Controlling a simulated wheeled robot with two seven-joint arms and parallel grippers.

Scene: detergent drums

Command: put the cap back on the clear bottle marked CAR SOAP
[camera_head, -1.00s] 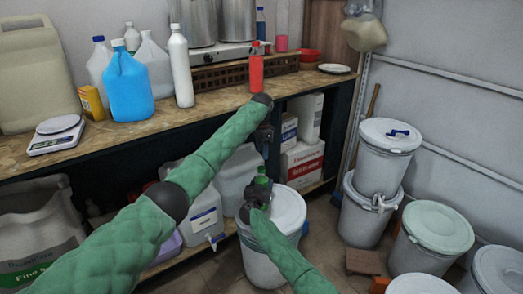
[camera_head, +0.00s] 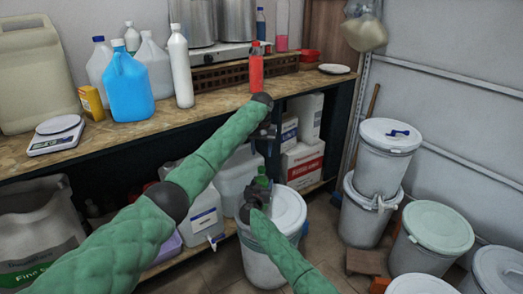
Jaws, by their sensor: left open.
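My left gripper (camera_head: 267,134) is open and hangs just in front of the workbench edge, below a red bottle (camera_head: 256,72). I see no cap between its fingers, which are small and dark. My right gripper (camera_head: 253,196) is lower, in front of the white-lidded drum (camera_head: 289,210). A small green bottle (camera_head: 262,180) shows right behind or at the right gripper; I cannot tell whether it is held. A clear bottle with pink liquid (camera_head: 281,40) stands at the back of the bench. No CAR SOAP marking can be read, and I cannot make out a loose cap.
The workbench (camera_head: 150,125) holds a blue jug (camera_head: 128,88), a white bottle (camera_head: 180,68), a scale (camera_head: 57,134) and a white plate (camera_head: 334,69). Boxes (camera_head: 303,160) and jugs stand below. Several lidded drums (camera_head: 436,228) stand at the right.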

